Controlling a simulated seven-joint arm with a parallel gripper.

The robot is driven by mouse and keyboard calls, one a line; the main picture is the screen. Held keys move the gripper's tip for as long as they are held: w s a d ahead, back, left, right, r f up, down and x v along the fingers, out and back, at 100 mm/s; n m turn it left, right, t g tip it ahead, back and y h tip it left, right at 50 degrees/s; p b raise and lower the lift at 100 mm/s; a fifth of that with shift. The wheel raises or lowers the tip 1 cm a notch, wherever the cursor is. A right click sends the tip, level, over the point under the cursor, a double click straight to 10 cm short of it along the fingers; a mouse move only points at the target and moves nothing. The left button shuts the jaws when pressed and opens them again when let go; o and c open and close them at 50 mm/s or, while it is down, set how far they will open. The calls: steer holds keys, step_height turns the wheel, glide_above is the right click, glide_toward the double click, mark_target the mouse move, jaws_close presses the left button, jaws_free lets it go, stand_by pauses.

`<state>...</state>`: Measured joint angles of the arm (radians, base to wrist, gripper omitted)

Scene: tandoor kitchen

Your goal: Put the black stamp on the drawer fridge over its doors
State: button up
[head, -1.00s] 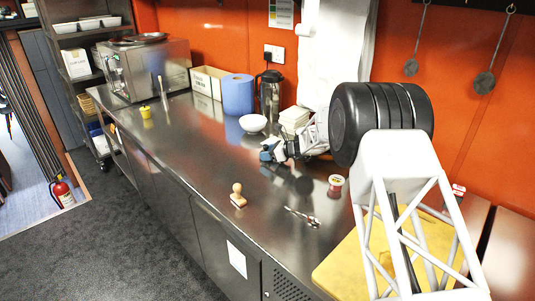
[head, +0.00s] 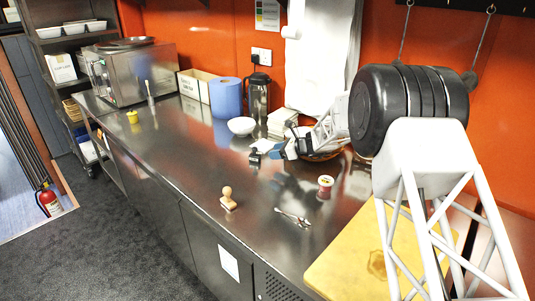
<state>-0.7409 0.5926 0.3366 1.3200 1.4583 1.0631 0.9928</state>
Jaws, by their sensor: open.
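A small dark object (head: 255,158), which looks like the black stamp, stands on the steel counter top (head: 185,165) near its back. Its details are too small to tell. The counter has doors (head: 205,250) along its front. My gripper (head: 276,153), with a blue part near its end, is low over the counter just right of the dark object, reaching in from the right. It is open and seems apart from the object. The fingertips are hard to make out.
A wooden stamp (head: 228,199), a small metal tool (head: 293,217) and a small red-and-white tub (head: 325,183) stand nearer the front. A white bowl (head: 241,126), blue roll (head: 226,98) and flask (head: 258,95) are behind. A yellow board (head: 345,270) lies right. The left-middle counter is clear.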

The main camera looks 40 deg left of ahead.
steer(key=shift+v, duration=1.2)
steer(key=shift+w+d+r, duration=0.1)
steer(key=shift+d+r, duration=0.25)
steer(key=shift+d, duration=0.1)
steer(key=d+r+n+t+h, duration=0.1)
steer(key=d+r+n, duration=0.1)
steer(key=d+r, duration=0.65)
steer(key=d+r+n+t+h, duration=0.15)
steer(key=d+r, duration=0.25)
steer(key=d, duration=0.9)
steer(key=s+d+r+n+t+h, duration=0.15)
steer(key=s+d+r, duration=0.25)
steer(key=d, duration=0.7)
steer(key=s+d+r+n+h, duration=0.1)
steer(key=s+d+r+n, duration=0.15)
steer(key=d, duration=0.95)
steer(key=s+d+r+n+t+h, duration=0.1)
steer(key=s+d+h, duration=0.1)
steer(key=s+d, duration=0.75)
steer(key=s+d+r+n+t+h, duration=0.15)
steer(key=s+d, duration=0.45)
steer(key=d, duration=0.6)
steer(key=s+d+f+n+t+h, duration=0.1)
steer(key=s+d+f+n+h, duration=0.2)
steer(key=s+d, duration=1.1)
steer(key=s+h, duration=0.1)
steer(key=s, duration=0.2)
steer(key=shift+s+d+f, duration=0.2)
steer(key=shift+s+f, duration=0.05)
steer(key=shift+f, duration=0.15)
